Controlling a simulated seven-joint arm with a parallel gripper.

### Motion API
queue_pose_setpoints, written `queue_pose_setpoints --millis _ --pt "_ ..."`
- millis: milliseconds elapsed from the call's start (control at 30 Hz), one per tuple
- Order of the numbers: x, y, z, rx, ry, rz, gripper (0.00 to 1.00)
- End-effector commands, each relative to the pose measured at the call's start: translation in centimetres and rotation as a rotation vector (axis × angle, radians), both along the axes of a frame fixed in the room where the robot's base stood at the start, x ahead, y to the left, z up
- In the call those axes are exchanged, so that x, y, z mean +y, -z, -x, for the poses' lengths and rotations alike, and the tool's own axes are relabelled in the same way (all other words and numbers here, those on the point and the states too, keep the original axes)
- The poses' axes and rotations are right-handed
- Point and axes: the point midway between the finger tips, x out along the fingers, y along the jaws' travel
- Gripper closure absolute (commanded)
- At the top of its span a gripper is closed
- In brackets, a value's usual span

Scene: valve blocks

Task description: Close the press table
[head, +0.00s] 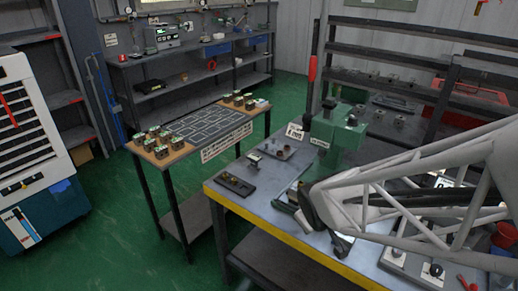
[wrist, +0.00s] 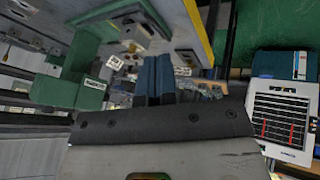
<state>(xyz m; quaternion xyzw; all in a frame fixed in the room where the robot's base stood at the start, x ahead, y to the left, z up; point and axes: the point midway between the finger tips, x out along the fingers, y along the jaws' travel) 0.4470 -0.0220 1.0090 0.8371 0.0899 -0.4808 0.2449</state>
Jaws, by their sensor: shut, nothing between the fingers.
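The green press (head: 335,138) stands on the workbench (head: 232,205), with an upright lever that has a red grip (head: 312,70). In the wrist view the green press body (wrist: 68,90) shows at the left, tilted. A plate with a light metal block (wrist: 133,32) shows above my fingers there and looks like the press table. In the head view my arm covers most of the press's front and table, so how far the table is out cannot be told. My gripper (wrist: 153,68) is shut and empty, its dark fingers pointing toward the bench area; contact cannot be told.
A dark tray with small brass parts (head: 235,185) and another tray (head: 277,149) lie on the bench left of the press. A side table (head: 205,125) with several valve blocks stands to the left. Green floor is clear between it and the white-and-blue cabinet (head: 25,150).

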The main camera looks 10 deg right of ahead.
Motion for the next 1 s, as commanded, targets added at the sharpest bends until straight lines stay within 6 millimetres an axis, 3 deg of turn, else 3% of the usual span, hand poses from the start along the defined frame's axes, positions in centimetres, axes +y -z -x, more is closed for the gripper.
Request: queue_pose_setpoints --millis 100,333,1000 --pt "0.5 3.0 -1.6 -0.044 -0.116 0.033 1.0" --pt "1.7 6.5 -3.2 -0.114 -0.278 0.06 1.0" --pt "2.2 7.6 -3.7 -0.134 -0.322 0.063 1.0"
